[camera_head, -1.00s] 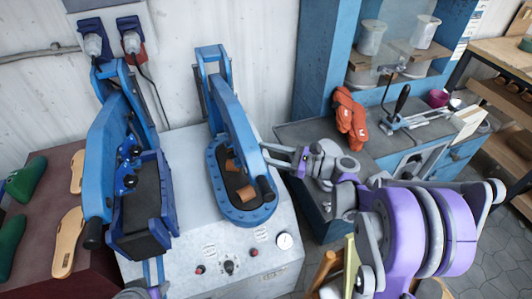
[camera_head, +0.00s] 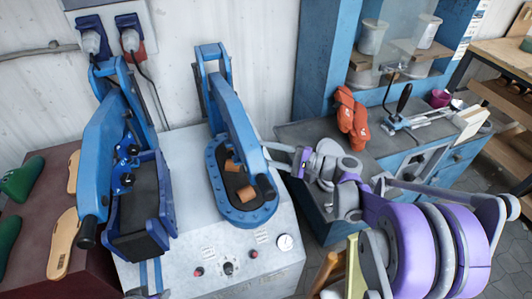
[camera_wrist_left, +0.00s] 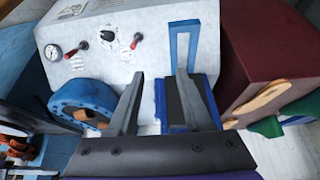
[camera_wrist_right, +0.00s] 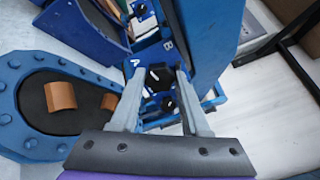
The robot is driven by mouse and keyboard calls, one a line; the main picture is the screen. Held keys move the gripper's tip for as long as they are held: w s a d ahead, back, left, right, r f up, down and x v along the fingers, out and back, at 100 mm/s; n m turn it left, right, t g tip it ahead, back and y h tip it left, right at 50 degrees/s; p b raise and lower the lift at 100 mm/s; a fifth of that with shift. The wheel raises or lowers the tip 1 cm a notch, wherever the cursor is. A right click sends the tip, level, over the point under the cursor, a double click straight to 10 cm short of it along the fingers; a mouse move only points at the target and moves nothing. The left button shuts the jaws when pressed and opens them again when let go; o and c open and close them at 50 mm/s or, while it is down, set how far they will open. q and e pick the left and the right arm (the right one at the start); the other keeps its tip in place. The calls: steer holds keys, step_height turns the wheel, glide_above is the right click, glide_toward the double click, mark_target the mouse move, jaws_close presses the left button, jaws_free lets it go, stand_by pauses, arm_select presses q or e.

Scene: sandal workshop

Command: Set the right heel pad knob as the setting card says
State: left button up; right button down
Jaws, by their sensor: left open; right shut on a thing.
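The right press (camera_head: 228,120) has a blue lever arm above an oval blue base with two brown heel pads (camera_head: 245,193). My right gripper (camera_head: 270,155) reaches the right side of that arm. In the right wrist view my right gripper (camera_wrist_right: 160,82) is shut on a black faceted knob (camera_wrist_right: 158,76) on a blue plate, with white letters A and B near it. A smaller dark knob (camera_wrist_right: 169,104) sits close by. My left gripper (camera_wrist_left: 158,95) is open and empty, above the machine's front. I cannot make out a readable setting card.
The left press (camera_head: 140,190) stands beside the right one on a grey machine with a gauge (camera_head: 285,242) and a dial (camera_head: 228,268). Green shoe lasts and tan soles lie at the left. Orange gloves (camera_head: 350,118) lie on the bench at the right.

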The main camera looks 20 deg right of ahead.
steer(key=n, duration=0.6)
steer(key=shift+f, duration=0.1)
steer(key=shift+n, duration=0.3)
stand_by(0.3)
steer(key=shift+c, duration=1.9)
jaws_free()
steer(key=b+v, duration=0.1)
steer(key=v, duration=1)
steer(key=shift+b, duration=0.3)
